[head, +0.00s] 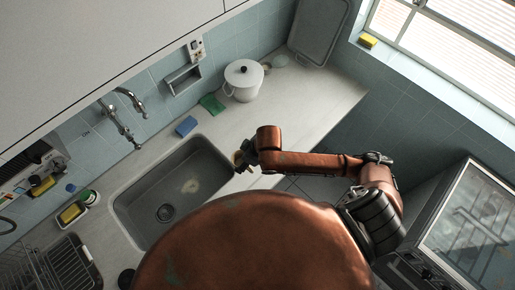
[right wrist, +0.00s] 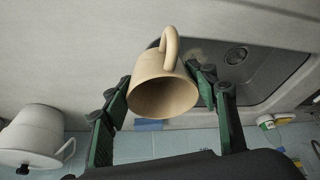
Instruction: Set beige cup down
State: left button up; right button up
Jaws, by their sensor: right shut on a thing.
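The beige cup (right wrist: 163,84) is between the two fingers of my right gripper (right wrist: 162,92), which is shut on it. In the right wrist view its open mouth faces the camera and its handle points to the top of the picture. In the head view my right gripper (head: 242,160) is at the right edge of the sink, and the cup shows there only as a small, mostly hidden patch. I cannot tell whether the cup touches the counter (head: 300,112). My left gripper is not in view.
The grey sink (head: 150,190) lies left of the gripper. A white lidded pot (head: 243,82), a green cloth (head: 212,104) and a blue sponge (head: 186,126) stand along the wall behind. The counter right of the pot is clear.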

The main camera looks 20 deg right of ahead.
jog(key=w+d+f, duration=0.1)
jog(key=w+d, duration=0.1)
jog(key=w+d+f, duration=0.1)
jog(key=d, duration=0.2)
jog(key=w+d+f, duration=0.2)
jog(key=shift+w+d+p, duration=0.2)
jog(key=shift+w+p, duration=0.15)
jog(key=shift+p, duration=0.05)
jog(key=d+f, duration=0.1)
jog(key=w+f, duration=0.1)
jog(key=f, duration=0.1)
jog(key=w+d+f, duration=0.1)
jog(key=f, duration=0.1)
jog(key=shift+w+d, duration=0.15)
jog(key=shift+d, duration=0.2)
jog(key=shift+w+d+f, duration=0.1)
jog(key=shift+f, duration=0.05)
jog(key=shift+w+d+f+p, duration=0.15)
jog(key=shift+f+p, duration=0.25)
jog(key=shift+f, duration=1.4)
jog(key=shift+f, duration=0.1)
jog(key=o, duration=1.3)
jog(key=v, duration=1.2)
